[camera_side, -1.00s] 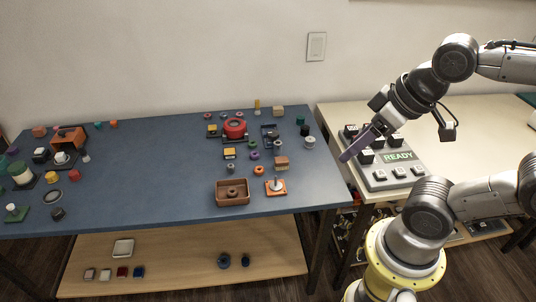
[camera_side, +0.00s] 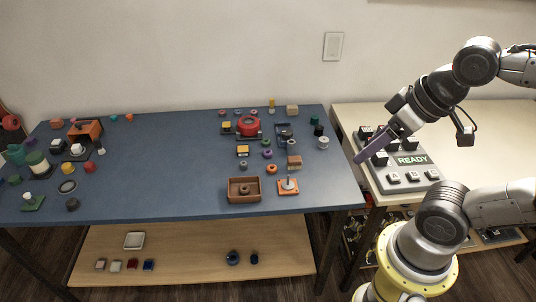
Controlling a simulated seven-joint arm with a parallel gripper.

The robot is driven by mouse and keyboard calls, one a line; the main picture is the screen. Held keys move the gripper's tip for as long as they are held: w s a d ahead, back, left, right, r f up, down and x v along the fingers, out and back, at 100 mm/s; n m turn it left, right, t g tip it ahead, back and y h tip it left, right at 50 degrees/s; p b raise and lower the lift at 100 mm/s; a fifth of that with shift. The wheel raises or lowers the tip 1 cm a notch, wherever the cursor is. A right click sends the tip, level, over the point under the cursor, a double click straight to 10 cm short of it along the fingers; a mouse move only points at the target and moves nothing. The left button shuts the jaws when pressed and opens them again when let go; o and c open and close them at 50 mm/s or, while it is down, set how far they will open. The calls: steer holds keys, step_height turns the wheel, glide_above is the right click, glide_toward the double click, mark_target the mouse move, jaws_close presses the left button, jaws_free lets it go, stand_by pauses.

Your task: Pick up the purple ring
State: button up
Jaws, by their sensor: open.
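A small purple ring (camera_side: 267,154) lies flat on the blue table, among small parts right of the table's middle. A green ring (camera_side: 267,142) lies just behind it and an orange ring (camera_side: 272,169) in front of it. My gripper (camera_side: 361,158) is well to the right of the purple ring, raised near the table's right edge and beside the button panel. It is open and nothing shows in it. The gap between its fingers is hard to see from this side.
A brown tray (camera_side: 230,195) and an orange base with a peg (camera_side: 289,187) stand in front of the rings. A round red part (camera_side: 248,125) is behind. The READY panel (camera_side: 407,178) sits on the pale table. The blue table's middle (camera_side: 165,155) is clear.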

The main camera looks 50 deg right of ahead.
steer(key=shift+o, duration=0.6)
